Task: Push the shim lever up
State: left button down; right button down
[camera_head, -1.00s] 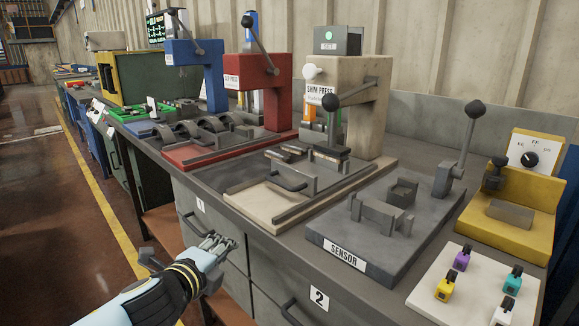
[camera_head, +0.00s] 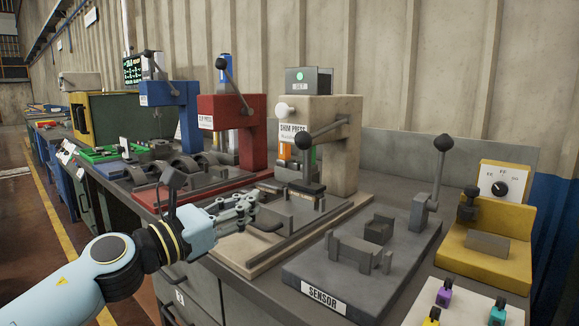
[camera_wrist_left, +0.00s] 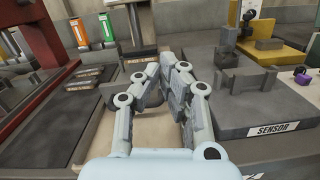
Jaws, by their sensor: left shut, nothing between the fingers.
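The beige shim press (camera_head: 345,165) stands on the bench in the head view. Its lever (camera_head: 325,130) ends in a dark ball knob (camera_head: 303,140) and slopes down to the left from its pivot. My left gripper (camera_head: 250,205) is shut and empty. It is over the front left part of the press base, below the lever and apart from it. In the left wrist view the fingers (camera_wrist_left: 165,70) point forward over the beige base. I cannot make out the lever knob there. My right gripper is not in view.
The red press (camera_head: 250,135) and blue press (camera_head: 187,115) stand to the left. The grey sensor fixture (camera_head: 300,275), with its own upright lever (camera_head: 432,185), lies to the right. A yellow dial station (camera_head: 510,245) is farther right. Open air lies left of the knob.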

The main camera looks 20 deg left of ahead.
pick_arm(q)
jog(key=w+d+r+p, duration=0.1)
jog(key=w, duration=0.2)
jog(key=w+d+r+p, duration=0.1)
jog(key=w+d+r, duration=0.1)
jog(key=w, duration=0.1)
jog(key=w+d+r+p, duration=0.1)
jog(key=w, duration=0.2)
jog(key=shift+w+d+r, duration=0.15)
jog(key=shift+w, duration=0.1)
jog(key=shift+d+r+p, duration=0.1)
jog(key=shift+r+p, duration=0.2)
jog(key=shift+p, duration=0.1)
